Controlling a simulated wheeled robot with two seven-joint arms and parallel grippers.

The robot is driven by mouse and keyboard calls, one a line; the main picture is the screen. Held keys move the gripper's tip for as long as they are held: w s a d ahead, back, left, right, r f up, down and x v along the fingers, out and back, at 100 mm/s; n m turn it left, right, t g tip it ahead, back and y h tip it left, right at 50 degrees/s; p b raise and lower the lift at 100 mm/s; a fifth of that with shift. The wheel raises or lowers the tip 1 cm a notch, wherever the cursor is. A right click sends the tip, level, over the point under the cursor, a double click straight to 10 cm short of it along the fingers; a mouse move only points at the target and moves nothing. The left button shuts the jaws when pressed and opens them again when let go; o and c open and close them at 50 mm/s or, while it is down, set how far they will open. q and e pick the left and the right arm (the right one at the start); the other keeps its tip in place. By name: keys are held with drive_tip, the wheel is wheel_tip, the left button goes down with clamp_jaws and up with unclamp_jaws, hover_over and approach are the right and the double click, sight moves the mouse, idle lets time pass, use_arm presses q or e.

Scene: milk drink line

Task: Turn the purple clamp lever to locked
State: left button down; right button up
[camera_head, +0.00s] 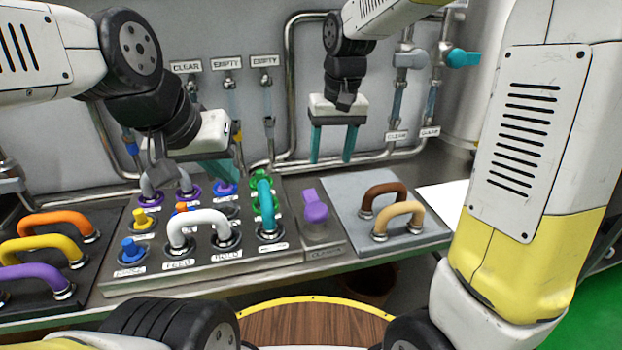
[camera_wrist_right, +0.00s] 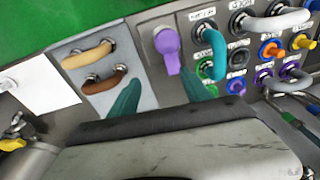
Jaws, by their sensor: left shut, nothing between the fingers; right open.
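The purple clamp lever (camera_head: 315,208) stands on a small grey plate with a label at its front edge, to the right of the button panel. In the head view its handle points up and slightly left. The lever also shows in the right wrist view (camera_wrist_right: 168,48), ahead of the fingers. My right gripper (camera_head: 332,158) is open, with its teal fingers above and behind the lever, apart from it. It also shows in the right wrist view (camera_wrist_right: 160,98). My left gripper (camera_head: 228,176) is shut and empty over the back of the button panel.
A grey plate with a brown handle (camera_head: 384,192) and a tan handle (camera_head: 398,214) lies right of the lever. Left of it, the panel carries a teal handle (camera_head: 265,205), a white handle (camera_head: 196,222) and several buttons. Pipes (camera_head: 290,90) run along the back wall.

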drive_tip(key=g+h, duration=0.1)
hover_over(310, 194)
drive_tip(key=shift+n, duration=0.3)
wheel_tip(310, 194, down, 5)
drive_tip(key=shift+f, duration=0.1)
wheel_tip(310, 194, down, 8)
drive_tip(key=shift+r, duration=0.2)
drive_tip(key=shift+c, duration=0.3)
clamp_jaws()
idle(0.6)
